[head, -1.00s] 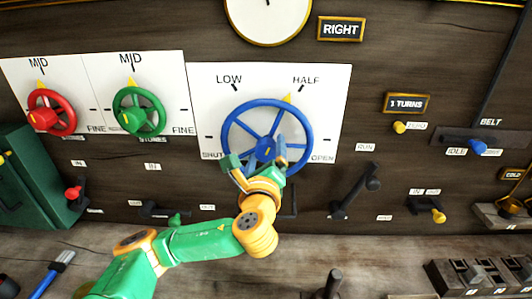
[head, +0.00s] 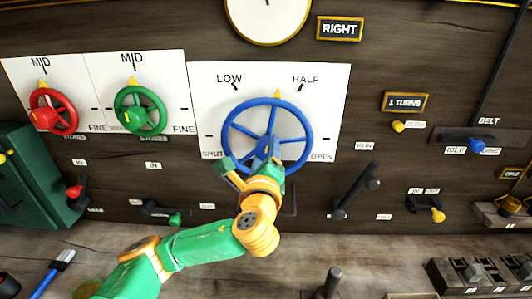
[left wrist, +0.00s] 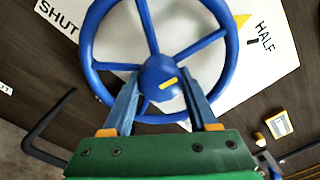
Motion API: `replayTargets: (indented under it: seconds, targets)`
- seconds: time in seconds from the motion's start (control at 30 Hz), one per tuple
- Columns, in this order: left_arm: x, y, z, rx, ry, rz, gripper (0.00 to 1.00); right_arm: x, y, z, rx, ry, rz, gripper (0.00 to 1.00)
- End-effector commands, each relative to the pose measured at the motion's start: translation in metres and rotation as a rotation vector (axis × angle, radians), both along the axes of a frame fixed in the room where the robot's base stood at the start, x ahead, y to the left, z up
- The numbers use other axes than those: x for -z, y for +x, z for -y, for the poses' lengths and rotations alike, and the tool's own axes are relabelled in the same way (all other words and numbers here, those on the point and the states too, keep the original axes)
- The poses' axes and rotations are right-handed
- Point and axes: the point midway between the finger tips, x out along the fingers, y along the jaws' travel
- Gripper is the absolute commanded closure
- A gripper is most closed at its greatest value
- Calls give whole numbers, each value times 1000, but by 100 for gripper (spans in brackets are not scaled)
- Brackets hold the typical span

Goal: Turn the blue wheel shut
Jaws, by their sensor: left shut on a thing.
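The blue wheel (head: 262,147) is mounted on a white dial plate (head: 207,110) marked SHUT, LOW, HALF and OPEN. Its yellow pointer (head: 277,94) stands at the top, between LOW and HALF and closer to HALF. My left gripper (head: 252,163) is at the wheel's centre, shut on its hub. In the left wrist view, the fingers (left wrist: 162,88) lie on either side of the blue hub (left wrist: 160,70), which has a yellow mark. The gripper hides the lower part of the wheel in the head view. My right gripper is not in view.
A red wheel (head: 65,112) and a green wheel (head: 151,104) stand to the left on another white plate. A black lever (head: 355,190) is to the lower right of the blue wheel. Plaques reading RIGHT (head: 340,29) and 1 TURNS (head: 405,102) hang on the wall.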

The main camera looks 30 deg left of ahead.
Motion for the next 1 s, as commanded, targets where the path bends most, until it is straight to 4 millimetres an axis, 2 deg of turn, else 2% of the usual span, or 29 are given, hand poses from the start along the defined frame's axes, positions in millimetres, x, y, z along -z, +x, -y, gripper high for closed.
replayTargets:
  seconds: [1.0]
  targets:
    - [-4, 0, 1, 2, -818, 507, 96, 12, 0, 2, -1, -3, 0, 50]
